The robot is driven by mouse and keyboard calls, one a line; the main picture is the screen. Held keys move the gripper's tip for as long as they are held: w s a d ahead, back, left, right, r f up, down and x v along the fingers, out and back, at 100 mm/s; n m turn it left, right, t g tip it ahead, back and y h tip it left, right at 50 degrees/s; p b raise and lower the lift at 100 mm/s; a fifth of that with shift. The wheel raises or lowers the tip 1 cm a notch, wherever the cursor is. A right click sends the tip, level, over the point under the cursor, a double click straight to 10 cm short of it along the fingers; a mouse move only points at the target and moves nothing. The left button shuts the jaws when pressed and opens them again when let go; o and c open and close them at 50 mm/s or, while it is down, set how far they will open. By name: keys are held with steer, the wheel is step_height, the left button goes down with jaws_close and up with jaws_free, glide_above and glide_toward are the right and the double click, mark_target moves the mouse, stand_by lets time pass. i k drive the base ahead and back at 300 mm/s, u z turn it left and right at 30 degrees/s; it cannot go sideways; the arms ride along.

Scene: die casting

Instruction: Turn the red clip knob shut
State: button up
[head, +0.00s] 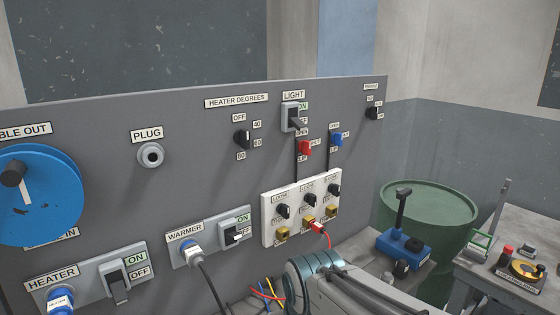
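The red clip knob (305,147) is on the grey panel (200,130), below the light switch (294,117) and above the white terminal block (267,212). Small labels sit above it, to its right and below it; they are too small to read surely, and I cannot tell which way the knob points. A blue knob (337,139) with similar labels is just to its right. My arm shows at the bottom centre, below and in front of the panel. My gripper is not visible, and nothing covers the red knob.
The terminal block bears black knobs and yellow sockets, with a red plug (318,227) in one. A blue reel (40,195), plugs and switches fill the panel's left and lower parts. A green barrel (428,212) and a bench (530,225) stand to the right.

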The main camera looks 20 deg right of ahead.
mark_target(303, 146)
steer(key=k, duration=0.5)
steer(key=z, duration=2.1)
steer(key=i, duration=1.35)
steer(key=u, duration=2.1)
steer(key=i, duration=0.25)
steer(key=u, duration=0.15)
